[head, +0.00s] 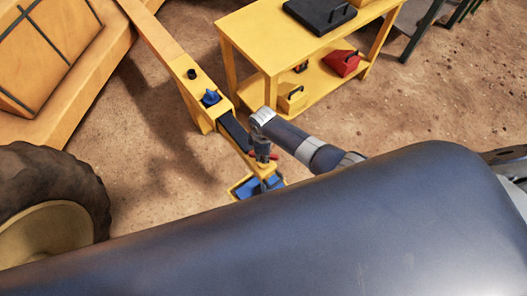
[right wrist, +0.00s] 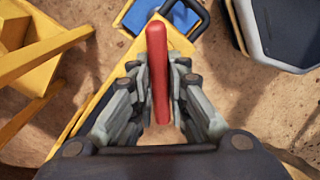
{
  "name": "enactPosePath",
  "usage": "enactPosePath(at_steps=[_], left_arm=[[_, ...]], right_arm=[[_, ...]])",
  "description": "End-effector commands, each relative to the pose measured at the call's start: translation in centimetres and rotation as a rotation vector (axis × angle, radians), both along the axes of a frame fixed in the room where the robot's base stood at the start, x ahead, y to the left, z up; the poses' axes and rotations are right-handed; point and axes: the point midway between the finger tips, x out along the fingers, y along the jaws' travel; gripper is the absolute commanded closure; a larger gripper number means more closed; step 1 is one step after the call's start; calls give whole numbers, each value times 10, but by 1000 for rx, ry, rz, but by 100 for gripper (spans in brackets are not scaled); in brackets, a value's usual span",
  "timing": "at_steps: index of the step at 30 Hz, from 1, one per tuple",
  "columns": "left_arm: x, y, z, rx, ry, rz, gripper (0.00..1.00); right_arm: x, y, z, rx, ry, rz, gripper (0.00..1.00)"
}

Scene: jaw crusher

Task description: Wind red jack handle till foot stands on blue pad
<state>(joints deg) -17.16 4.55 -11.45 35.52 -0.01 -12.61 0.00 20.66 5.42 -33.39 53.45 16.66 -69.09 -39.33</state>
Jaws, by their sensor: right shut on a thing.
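My right gripper (head: 263,156) reaches down over the end of the yellow drawbar, at the jack. In the right wrist view its fingers (right wrist: 157,112) are closed in on both sides of the red jack handle (right wrist: 157,70), which stands lengthwise between them. A bit of the red handle (head: 274,156) shows beside the gripper in the head view. The blue pad (head: 247,187) lies on the ground below the drawbar end, in a yellow surround. Part of the blue pad (right wrist: 142,13) also shows in the wrist view. The foot is mostly hidden; I cannot tell whether it touches the pad.
A yellow two-level bench (head: 245,50) stands behind, with a black case (head: 318,14) on top and a red box (head: 342,63) below. A large tyre (head: 60,175) is at left. A dark arm link of mine covers the lower picture.

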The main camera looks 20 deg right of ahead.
Motion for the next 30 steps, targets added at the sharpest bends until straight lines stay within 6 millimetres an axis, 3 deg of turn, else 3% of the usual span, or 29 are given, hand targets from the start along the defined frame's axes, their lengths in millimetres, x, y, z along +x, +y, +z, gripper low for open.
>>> enactPosePath(at_steps=[12, 28, 29, 30], left_arm=[[0, 0, 10, 0, 0, -1, 40], [0, 0, 10, 0, 0, -1, 40], [0, 0, 10, 0, 0, -1, 40], [0, 0, 10, 0, 0, -1, 40]], right_arm=[[0, 0, 1, 1, 0, -184, 100], [0, 0, 0, 1, 0, -209, 100], [0, 0, 0, 2, -1, -209, 81], [0, 0, 0, 1, 0, -209, 72]])
